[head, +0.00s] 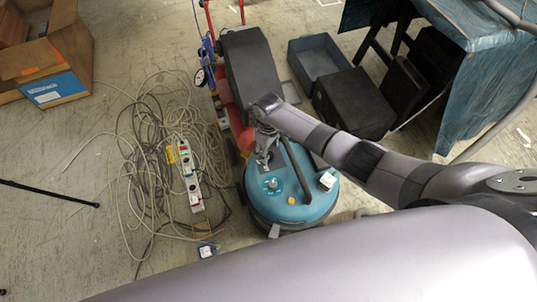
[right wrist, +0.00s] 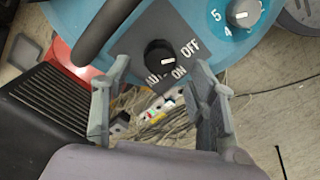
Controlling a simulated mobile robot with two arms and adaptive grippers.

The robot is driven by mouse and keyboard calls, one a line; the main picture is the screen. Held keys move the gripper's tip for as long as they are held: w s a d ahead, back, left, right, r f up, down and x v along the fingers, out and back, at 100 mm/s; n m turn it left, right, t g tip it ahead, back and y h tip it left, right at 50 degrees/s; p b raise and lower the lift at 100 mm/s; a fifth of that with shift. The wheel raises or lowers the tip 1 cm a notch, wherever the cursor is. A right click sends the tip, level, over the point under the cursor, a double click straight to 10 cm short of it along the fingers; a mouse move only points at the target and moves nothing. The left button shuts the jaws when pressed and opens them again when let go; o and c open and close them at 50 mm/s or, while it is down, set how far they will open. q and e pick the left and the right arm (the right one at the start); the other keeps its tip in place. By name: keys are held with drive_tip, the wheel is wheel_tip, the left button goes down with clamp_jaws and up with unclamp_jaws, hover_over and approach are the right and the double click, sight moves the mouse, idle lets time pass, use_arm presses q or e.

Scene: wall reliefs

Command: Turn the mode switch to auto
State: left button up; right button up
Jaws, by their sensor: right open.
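The mode switch (right wrist: 160,58) is a round black knob with a short white mark, on a dark plate on a blue machine (head: 310,207). The right wrist view shows the labels OFF, ON and a partly hidden AU... around it. The white mark lies on the knob's face; which label it points to is hard to tell. My right gripper (right wrist: 161,66) is open, with one finger on each side of the knob and visible gaps between. In the head view my right gripper (head: 264,156) is over the machine's top and hides the switch. My left gripper is out of view.
A numbered grey dial (right wrist: 243,13) sits beside the switch plate. A black handle (right wrist: 105,30) rises on the other side. Tangled cables (head: 150,130) and a power strip (head: 190,175) lie on the floor. A black box (head: 352,103) stands behind the arm.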

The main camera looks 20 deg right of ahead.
sight(269, 155)
drive_tip(key=shift+f+b, duration=0.45)
drive_tip(key=shift+f, duration=1.45)
drive_tip(key=shift+c, duration=0.4)
drive_tip(key=c, duration=1.1)
